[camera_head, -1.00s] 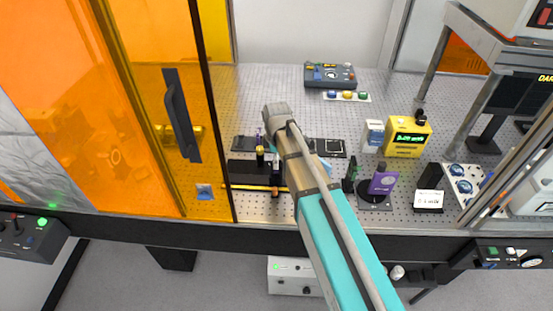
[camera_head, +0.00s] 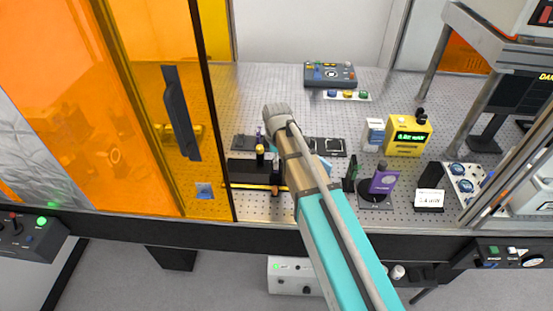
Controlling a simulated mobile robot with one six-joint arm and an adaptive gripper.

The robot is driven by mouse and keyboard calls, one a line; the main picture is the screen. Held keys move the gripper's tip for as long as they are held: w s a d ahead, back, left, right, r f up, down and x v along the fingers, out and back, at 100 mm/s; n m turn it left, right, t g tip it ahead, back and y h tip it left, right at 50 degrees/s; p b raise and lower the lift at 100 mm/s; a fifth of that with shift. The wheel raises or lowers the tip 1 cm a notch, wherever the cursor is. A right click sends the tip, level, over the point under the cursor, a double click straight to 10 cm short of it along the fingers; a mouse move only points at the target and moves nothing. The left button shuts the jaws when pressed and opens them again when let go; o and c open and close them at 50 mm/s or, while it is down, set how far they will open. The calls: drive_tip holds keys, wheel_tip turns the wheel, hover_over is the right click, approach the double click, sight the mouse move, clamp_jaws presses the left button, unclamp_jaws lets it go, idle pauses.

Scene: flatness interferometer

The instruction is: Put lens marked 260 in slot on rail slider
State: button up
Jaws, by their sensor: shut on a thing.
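My arm reaches over the bench from the lower right, and its wrist end (camera_head: 277,113) is above the optical table. My gripper is mostly hidden under and behind the wrist and forearm, so its fingertips and anything between them cannot be made out. A yellow-edged rail (camera_head: 250,186) runs along the front of the table, left of my forearm. A small dark upright part with an orange patch (camera_head: 275,188) stands at its right end, close to the forearm; I cannot tell whether it is the slider. No lens marked 260 is readable.
A black block (camera_head: 243,169) with a yellow-topped post (camera_head: 260,155) stands left of the wrist. A purple device (camera_head: 383,180), a yellow meter (camera_head: 407,136) and a control box (camera_head: 330,75) stand to the right and back. Orange panels (camera_head: 140,110) close off the left.

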drive_tip(key=shift+f, duration=0.1)
drive_tip(key=o, duration=1.1)
drive_tip(key=shift+c, duration=0.2)
drive_tip(key=shift+r+p, duration=3.45)
drive_tip(key=shift+r, duration=0.1)
drive_tip(key=s+d+f+m+b, duration=0.3)
drive_tip(key=s+d+m, duration=0.1)
drive_tip(key=d+m, duration=0.1)
drive_tip(key=s+d+f+m+b, duration=0.3)
drive_tip(key=s+d+m, duration=0.1)
drive_tip(key=d+m, duration=0.2)
drive_tip(key=s+d+f+m+b, duration=0.3)
drive_tip(key=s+d+m, duration=0.2)
drive_tip(key=d, duration=0.2)
drive_tip(key=shift+d+f+m, duration=0.25)
drive_tip(key=shift+d+m, duration=0.1)
drive_tip(key=shift+m, duration=0.05)
drive_tip(key=shift+s+d+m+b, duration=0.15)
drive_tip(key=shift+d+m+b, duration=0.15)
drive_tip(key=shift+d+m, duration=0.1)
